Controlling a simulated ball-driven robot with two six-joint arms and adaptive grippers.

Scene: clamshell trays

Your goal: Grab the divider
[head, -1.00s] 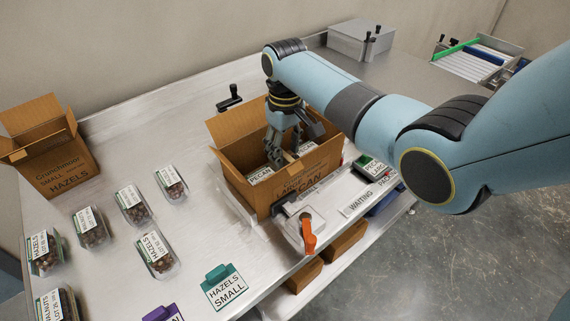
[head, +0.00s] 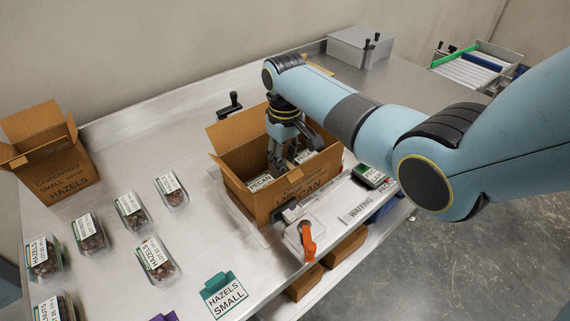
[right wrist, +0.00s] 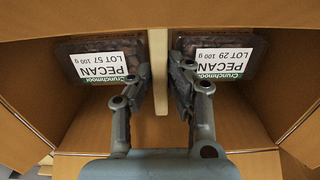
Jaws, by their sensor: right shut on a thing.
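The divider (right wrist: 158,72) is a thin upright cardboard wall inside the open pecan carton (head: 278,208), between two clamshell trays. In the right wrist view, the left tray (right wrist: 103,60) and the right tray (right wrist: 218,58) both carry PECAN labels. My right gripper (right wrist: 160,80) reaches down into the carton with one finger on each side of the divider, shut on it. In the head view my right gripper (head: 280,168) hides most of the divider. My left gripper is not in view.
Several hazel clamshells (head: 155,258) lie on the steel table to the left, near a HAZELS carton (head: 58,165). A fixture with an orange handle (head: 307,240) stands in front of the pecan carton. A grey box (head: 358,48) stands at the back.

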